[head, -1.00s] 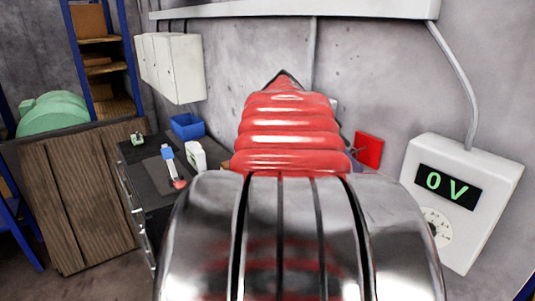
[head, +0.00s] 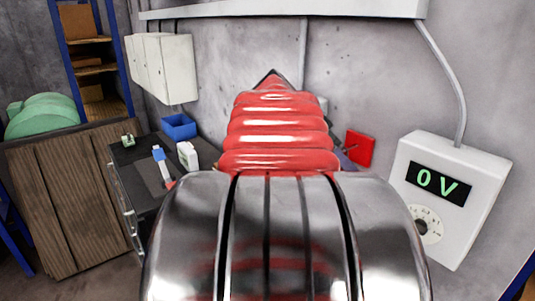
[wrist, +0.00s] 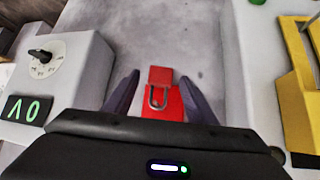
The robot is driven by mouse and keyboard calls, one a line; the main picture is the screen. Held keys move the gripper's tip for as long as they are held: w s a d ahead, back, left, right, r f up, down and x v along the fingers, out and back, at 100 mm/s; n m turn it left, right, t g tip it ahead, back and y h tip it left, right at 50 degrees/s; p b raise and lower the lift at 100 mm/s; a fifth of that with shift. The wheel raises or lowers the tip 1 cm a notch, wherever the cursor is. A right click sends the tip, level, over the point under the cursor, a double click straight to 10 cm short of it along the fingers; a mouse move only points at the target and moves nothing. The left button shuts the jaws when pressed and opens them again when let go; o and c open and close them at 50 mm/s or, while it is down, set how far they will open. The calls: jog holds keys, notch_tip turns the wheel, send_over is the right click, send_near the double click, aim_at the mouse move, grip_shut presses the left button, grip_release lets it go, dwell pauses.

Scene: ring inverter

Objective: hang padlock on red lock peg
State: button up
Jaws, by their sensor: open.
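The red padlock (wrist: 160,75) shows in the wrist view with its grey shackle toward the bottom of that upside-down picture. The shackle overlaps the red plate (wrist: 168,106) on the wall. The peg itself is not clear, so I cannot tell for sure whether the shackle is around it. My gripper (wrist: 160,77) is open, with one dark purple finger on each side of the padlock and a gap on both sides. In the head view the red plate (head: 360,148) is right of my red and metal arm, which hides the padlock.
A white meter box (head: 447,195) reading 0 V is at the right. A dark workbench (head: 150,205) with a blue bin (head: 179,126) and small items is at the left, beside a wooden cabinet (head: 70,205). A yellow object (wrist: 300,85) is at the wrist view's right edge.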

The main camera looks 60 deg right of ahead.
jog(key=shift+w+r, duration=0.1)
jog(key=v, duration=1.3)
jog(key=shift+a, duration=0.25)
jog(key=shift+w+r, duration=0.15)
jog(key=w+a+f+n+t+y, duration=0.2)
jog(key=w+a+f+n+t, duration=0.4)
jog(key=w+a+f+n, duration=0.75)
jog(key=a+f+n+t+y, duration=0.1)
jog(key=a+f+n, duration=0.2)
jog(key=a, duration=0.6)
jog(key=a+f+n+t+y, duration=0.2)
jog(key=a+n, duration=0.3)
jog(key=a, duration=0.4)
jog(key=a+f+n+t+y, duration=0.2)
jog(key=a+f+n, duration=0.2)
jog(key=a, duration=0.6)
jog(key=shift+f, duration=0.35)
